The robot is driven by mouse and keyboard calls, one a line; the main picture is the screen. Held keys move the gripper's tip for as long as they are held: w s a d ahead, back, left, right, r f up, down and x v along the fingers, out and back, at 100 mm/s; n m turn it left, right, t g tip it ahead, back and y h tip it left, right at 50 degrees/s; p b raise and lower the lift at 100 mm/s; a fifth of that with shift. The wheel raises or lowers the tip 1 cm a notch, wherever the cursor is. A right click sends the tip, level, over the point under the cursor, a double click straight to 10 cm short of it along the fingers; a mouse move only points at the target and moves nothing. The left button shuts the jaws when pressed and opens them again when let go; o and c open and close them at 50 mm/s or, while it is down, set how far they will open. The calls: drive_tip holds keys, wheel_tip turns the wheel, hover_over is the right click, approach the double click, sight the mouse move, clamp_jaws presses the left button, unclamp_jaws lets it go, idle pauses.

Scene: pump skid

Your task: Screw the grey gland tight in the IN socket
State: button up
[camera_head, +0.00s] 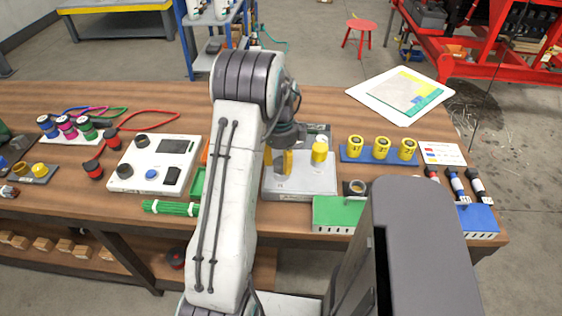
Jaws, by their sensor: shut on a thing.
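My gripper (279,160) points down over the left part of a light grey block (312,187) on the wooden bench. Its yellow fingers are shut on a small grey piece, which looks like the grey gland (281,167). The gland is at the block, but my arm and fingers hide much of it. I cannot tell how deep it sits, and the IN socket and its label cannot be made out. A yellow cylindrical piece (319,152) stands upright on the block, right of my gripper.
A blue rack with several yellow cylinders (381,148) stands to the right. A green box (336,213) and a dark round part (354,188) are nearer. A white panel (152,162) and green rods (171,208) lie left of my arm.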

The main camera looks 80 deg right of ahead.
drive_tip(key=m, duration=0.6)
drive_tip(key=shift+a+f, duration=0.1)
drive_tip(key=shift+f, duration=0.05)
drive_tip(key=o, duration=1.2)
drive_tip(key=n, duration=0.4)
drive_tip(key=shift+n, duration=0.4)
drive_tip(key=n, duration=0.4)
drive_tip(key=shift+b, duration=0.3)
